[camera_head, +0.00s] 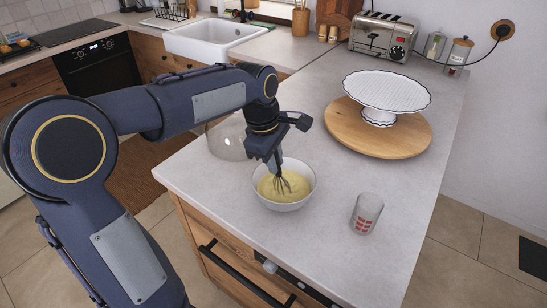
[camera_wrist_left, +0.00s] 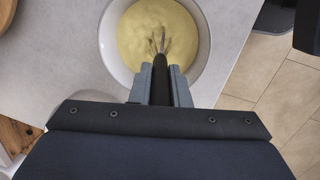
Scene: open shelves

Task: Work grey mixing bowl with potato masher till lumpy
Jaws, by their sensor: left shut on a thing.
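A pale grey-white mixing bowl (camera_head: 284,207) stands near the front of the counter, holding a yellow mixture (camera_head: 298,187). The bowl also shows in the left wrist view (camera_wrist_left: 105,42). My left gripper (camera_head: 274,163) is above the bowl, shut on the dark handle of a wire tool (camera_head: 282,185) that looks like a whisk rather than a flat masher. In the left wrist view its wire loops (camera_wrist_left: 158,42) dip into the mixture, and the gripper fingers (camera_wrist_left: 161,84) flank the handle. The loops' lower ends are hidden in the mixture. My right gripper is not in view.
A measuring cup (camera_head: 367,214) stands right of the bowl. A clear glass dome (camera_head: 226,143) stands behind left, partly covered by my arm. A round wooden board (camera_head: 345,136) carries a white cake stand (camera_head: 387,92). A toaster (camera_head: 383,37) stands at the back. Counter between is clear.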

